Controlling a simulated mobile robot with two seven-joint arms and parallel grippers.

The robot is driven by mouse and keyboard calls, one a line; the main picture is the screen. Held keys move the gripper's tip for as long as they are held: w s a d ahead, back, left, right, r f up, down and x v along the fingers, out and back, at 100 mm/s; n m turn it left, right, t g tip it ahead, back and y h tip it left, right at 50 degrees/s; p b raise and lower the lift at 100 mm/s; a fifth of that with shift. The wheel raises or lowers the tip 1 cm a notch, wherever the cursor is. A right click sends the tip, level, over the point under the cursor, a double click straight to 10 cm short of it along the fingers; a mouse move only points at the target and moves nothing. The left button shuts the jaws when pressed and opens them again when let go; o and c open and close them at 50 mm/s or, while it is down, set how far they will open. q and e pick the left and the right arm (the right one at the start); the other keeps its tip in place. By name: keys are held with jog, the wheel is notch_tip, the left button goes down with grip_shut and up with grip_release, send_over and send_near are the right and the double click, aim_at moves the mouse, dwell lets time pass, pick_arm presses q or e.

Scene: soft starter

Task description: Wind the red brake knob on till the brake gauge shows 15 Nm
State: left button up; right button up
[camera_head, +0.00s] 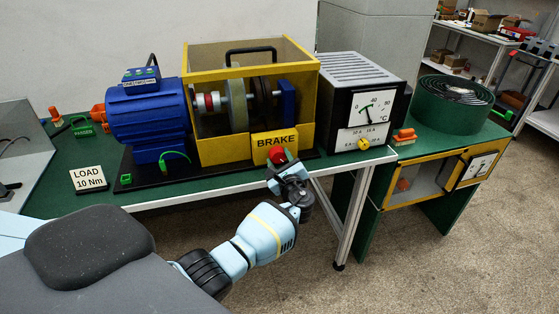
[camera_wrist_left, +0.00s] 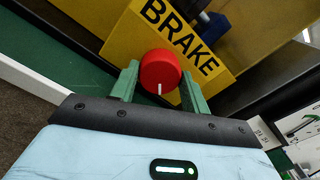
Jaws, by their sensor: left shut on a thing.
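The red brake knob (camera_head: 277,155) sits on the yellow BRAKE panel (camera_head: 275,141) at the front of the yellow housing. My left gripper (camera_head: 283,163) is at the knob, coming from below right. In the left wrist view the knob (camera_wrist_left: 160,70) is between the two green fingers of my left gripper (camera_wrist_left: 159,85), which is shut on it. A white mark on the knob points toward the gripper's palm. I cannot make out which dial is the brake gauge. A card (camera_head: 88,179) at the left reads LOAD 10 Nm. My right gripper is not in view.
A meter box (camera_head: 371,112) with a 0–40–80 dial stands right of the housing. A blue motor (camera_head: 147,118) stands left. A yellow-framed cabinet with a small dial (camera_head: 480,167) and a green coil (camera_head: 450,100) are further right. Floor is free before the bench.

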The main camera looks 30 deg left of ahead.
pick_arm(q)
jog(key=shift+f, duration=0.1)
jog(key=o, duration=1)
jog(key=shift+d, duration=0.1)
jog(key=v, duration=0.7)
jog(key=shift+s+d+p, duration=0.2)
jog(key=shift+s+p, duration=0.1)
jog(key=shift+p, duration=0.1)
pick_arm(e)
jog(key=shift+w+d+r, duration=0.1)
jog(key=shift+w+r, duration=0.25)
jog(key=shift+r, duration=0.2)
